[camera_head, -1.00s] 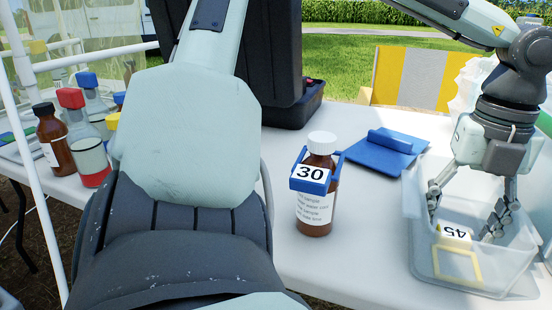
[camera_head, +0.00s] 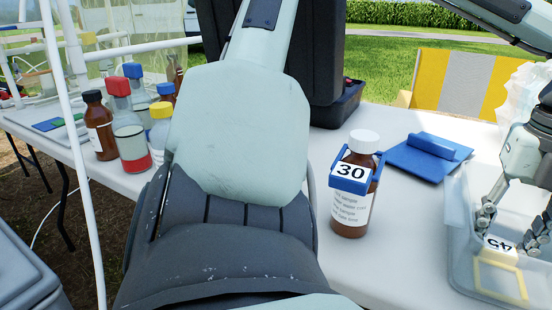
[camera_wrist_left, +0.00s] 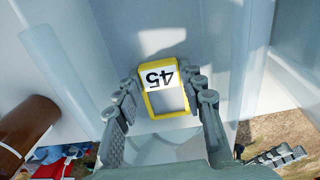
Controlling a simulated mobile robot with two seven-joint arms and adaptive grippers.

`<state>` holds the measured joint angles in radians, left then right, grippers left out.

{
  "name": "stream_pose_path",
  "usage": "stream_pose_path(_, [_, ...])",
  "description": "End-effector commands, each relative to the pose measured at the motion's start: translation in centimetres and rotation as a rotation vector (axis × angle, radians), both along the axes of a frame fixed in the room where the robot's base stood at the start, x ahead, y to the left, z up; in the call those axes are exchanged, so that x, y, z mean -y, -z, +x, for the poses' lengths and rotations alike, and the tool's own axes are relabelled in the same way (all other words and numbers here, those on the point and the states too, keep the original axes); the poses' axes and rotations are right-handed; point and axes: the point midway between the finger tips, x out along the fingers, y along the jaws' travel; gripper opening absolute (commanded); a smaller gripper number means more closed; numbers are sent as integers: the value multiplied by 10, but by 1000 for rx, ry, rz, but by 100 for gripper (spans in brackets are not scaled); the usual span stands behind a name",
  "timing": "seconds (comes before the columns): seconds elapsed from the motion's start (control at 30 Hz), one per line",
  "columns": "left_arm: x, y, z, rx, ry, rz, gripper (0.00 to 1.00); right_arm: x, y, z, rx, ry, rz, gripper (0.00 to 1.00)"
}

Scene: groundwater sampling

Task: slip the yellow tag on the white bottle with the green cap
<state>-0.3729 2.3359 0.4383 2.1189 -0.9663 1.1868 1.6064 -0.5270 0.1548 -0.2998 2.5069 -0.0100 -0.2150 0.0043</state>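The yellow tag (camera_head: 503,272) is a frame with a white "45" label. It lies in the clear bin (camera_head: 462,240) at the right of the head view. My left gripper (camera_head: 510,237) reaches down into this bin from above. In the left wrist view its fingers (camera_wrist_left: 165,88) stand apart on both sides of the tag (camera_wrist_left: 164,88), close to its edges; they look open, and contact is not clear. No white bottle with a green cap is clearly visible.
A brown bottle (camera_head: 358,205) with a white cap wears a blue "30" tag. A blue object (camera_head: 425,157) lies behind it. Several bottles (camera_head: 128,130) stand at left, beside a large arm link of mine. A black case (camera_head: 318,60) stands at the back. The bin walls surround the gripper.

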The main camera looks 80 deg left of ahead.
Motion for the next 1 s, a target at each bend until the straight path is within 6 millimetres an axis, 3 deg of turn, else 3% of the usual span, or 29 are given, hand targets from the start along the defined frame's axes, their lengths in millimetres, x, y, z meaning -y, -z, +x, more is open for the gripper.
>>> stream_pose_path(0.27, [0,-4,0,0,0,0,23,0,-2,0,-1,0,0,34])
stream_pose_path(1.0, [0,-60,0,0,0,0,23,0,-31,0,-1,0,0,34])
